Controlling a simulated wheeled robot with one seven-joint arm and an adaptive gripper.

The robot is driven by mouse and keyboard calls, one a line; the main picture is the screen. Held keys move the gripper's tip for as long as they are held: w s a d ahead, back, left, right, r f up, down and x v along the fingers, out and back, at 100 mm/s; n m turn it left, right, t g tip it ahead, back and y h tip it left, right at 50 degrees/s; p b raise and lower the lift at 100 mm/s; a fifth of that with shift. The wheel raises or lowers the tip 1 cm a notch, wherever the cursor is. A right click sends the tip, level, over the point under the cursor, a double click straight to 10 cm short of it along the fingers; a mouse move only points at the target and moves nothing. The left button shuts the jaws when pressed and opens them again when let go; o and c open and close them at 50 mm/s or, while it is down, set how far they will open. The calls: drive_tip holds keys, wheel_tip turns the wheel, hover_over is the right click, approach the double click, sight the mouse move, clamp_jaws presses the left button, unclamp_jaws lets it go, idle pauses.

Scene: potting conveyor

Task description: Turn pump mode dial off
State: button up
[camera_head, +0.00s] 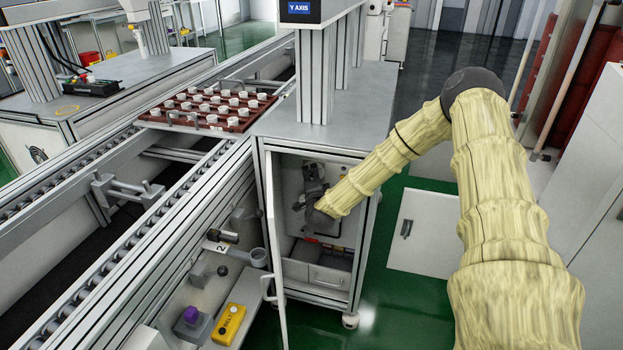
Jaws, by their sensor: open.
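My gripper (306,190) is inside the open cabinet (262,165), in front of a light grey panel (294,182) on the inner back wall. The gripper is open, and nothing shows between its fingers. The pump mode dial cannot be made out; the gripper and forearm cover part of the panel where controls sit. Whether the fingers touch anything on the panel cannot be told from this view.
The cabinet door (277,250) stands open on the left. A drawer (328,277) lies below the panel. A roller conveyor (100,240) runs along the left, with a red tray (151,117) of white pots at its far end. A yellow box (229,324) sits at lower left.

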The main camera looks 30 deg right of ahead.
drive_tip(key=v, duration=1.2)
idle(0.3)
